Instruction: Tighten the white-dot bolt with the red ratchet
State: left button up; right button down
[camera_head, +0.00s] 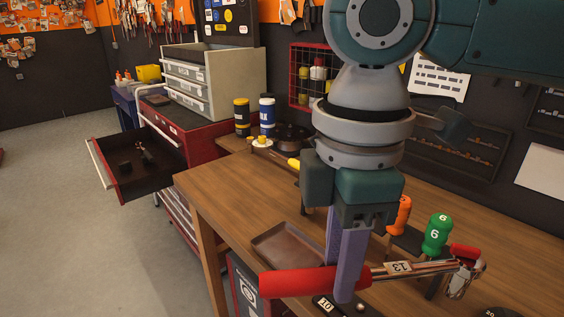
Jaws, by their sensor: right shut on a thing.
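The red ratchet (295,284) has a long red handle, a metal shaft with a tag reading 13, and a red-and-metal head at its right end. My right gripper (346,284) comes down from above with purple fingers and is shut on the red handle near the shaft. The ratchet lies roughly level across the front of the wooden workbench; I cannot tell whether it touches anything below. I cannot make out a bolt with a white dot. My left gripper is out of view.
Behind the ratchet, a brown tray (283,246), an orange-handled tool (400,214) and a green-handled tool (437,233) marked 6 stand on the workbench (228,190). A dark piece marked 10 (326,304) lies in front. An open drawer (122,190) juts out at left.

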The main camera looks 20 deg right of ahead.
jog(key=s+a+f+n+b, duration=0.1)
jog(key=s+f+n+b, duration=0.2)
jog(key=f+n, duration=0.7)
notch_tip(320, 180, down, 2)
jog(key=shift+a+f+b, duration=0.25)
jog(key=shift+a+b, duration=0.15)
jog(key=shift+b, duration=0.7)
jog(key=shift+s, duration=0.1)
jog(key=shift+f, duration=0.5)
jog(key=shift+f+p, duration=0.15)
jog(key=shift+p, duration=0.2)
dwell(0.7)
jog(key=shift+f, duration=0.25)
dwell(0.6)
